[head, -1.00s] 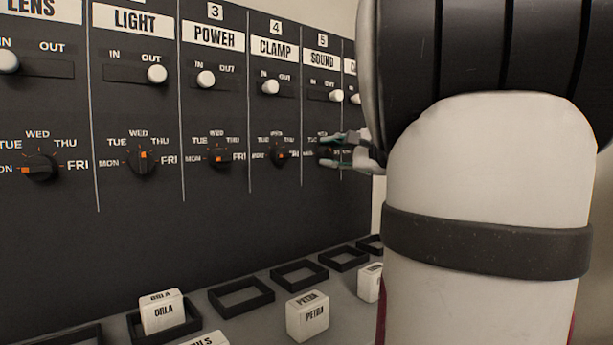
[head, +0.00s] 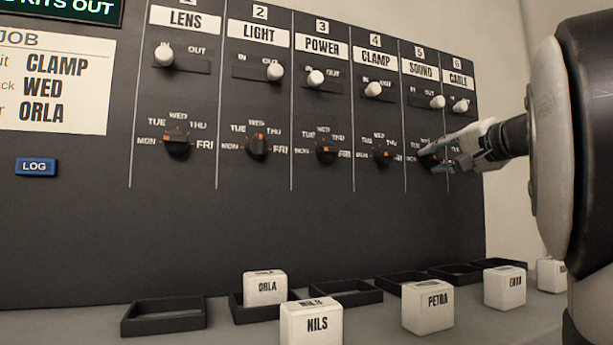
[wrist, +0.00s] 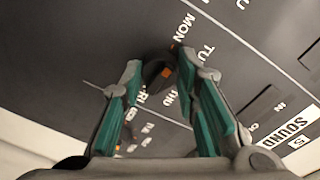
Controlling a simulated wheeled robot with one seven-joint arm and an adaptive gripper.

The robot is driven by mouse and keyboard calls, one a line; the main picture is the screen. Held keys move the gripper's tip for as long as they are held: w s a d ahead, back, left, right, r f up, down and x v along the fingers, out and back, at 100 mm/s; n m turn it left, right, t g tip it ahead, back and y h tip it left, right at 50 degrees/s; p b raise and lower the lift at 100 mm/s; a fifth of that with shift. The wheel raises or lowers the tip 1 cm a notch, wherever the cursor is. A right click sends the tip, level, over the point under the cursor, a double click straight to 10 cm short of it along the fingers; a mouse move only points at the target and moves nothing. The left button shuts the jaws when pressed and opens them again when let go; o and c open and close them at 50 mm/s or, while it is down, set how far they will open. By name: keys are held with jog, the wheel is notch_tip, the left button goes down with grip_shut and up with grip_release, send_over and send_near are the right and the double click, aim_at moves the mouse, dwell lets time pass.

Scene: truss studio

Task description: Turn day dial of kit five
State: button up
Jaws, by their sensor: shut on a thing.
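The day dial of kit five (head: 427,160) is a black knob with an orange mark, under the SOUND label (head: 421,70) on the dark panel. My gripper (head: 436,159) reaches it from the right and partly covers it. In the wrist view the green-padded fingers of my gripper (wrist: 158,70) are shut on the dial (wrist: 154,72), one on each side. The dial's orange mark (wrist: 167,72) shows between the fingers. It faces the side of the ring between TUE and THU; a finger hides part of the lettering, so I cannot tell the exact day.
Kit four's dial (head: 382,152) is close on the left; column six, CABLE, is on the right. Kit five's white slider (head: 437,102) sits above, at OUT. A job card (head: 55,85) reads CLAMP, WED, ORLA. Name blocks, including PETRA (head: 428,308), and black trays stand on the ledge below.

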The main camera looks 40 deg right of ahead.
jog(key=shift+w+n+b, duration=0.1)
jog(key=shift+n+b, duration=0.45)
jog(key=shift+n, duration=0.05)
jog(key=o, duration=1.2)
jog(key=shift+c, duration=0.2)
jog(key=v, duration=1.2)
jog(key=shift+f, duration=0.1)
